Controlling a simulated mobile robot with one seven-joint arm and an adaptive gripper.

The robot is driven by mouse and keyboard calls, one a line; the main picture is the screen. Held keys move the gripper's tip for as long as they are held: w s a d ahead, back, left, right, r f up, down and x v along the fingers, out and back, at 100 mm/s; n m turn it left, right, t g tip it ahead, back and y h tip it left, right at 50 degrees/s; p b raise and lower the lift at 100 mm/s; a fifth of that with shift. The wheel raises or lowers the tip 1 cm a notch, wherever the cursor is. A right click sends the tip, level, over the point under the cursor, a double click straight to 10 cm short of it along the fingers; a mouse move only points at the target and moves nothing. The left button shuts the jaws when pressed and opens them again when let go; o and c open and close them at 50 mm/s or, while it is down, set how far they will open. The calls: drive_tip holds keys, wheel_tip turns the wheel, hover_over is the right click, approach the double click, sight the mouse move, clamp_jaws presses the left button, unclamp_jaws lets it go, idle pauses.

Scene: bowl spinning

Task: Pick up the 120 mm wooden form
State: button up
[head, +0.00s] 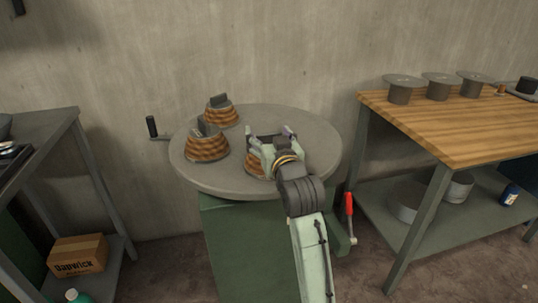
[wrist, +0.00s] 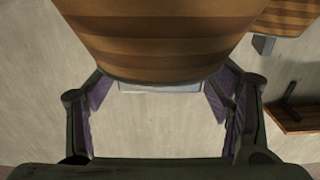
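Three striped wooden forms stand on a round grey table (head: 310,150) in the head view. One is at the left (head: 207,148), and a smaller-looking one is behind it (head: 222,116). The third (head: 254,166) is mostly hidden under my gripper (head: 270,135). No size marking shows, so I cannot tell which is the 120 mm form. In the wrist view, a large striped form (wrist: 160,40) fills the top centre. My gripper (wrist: 160,95) is open, its purple-padded fingers on either side of the form's lower edge. I cannot tell whether they touch it.
In the wrist view, parts of other forms show at the upper right (wrist: 295,15) and right (wrist: 293,118). A wooden-topped bench (head: 450,125) with grey metal pieces stands right of the round table. A dark shelf unit (head: 60,125) stands left. The round table's right side is clear.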

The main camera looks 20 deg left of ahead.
clamp_jaws()
drive_tip(key=shift+r, duration=0.1)
idle(0.7)
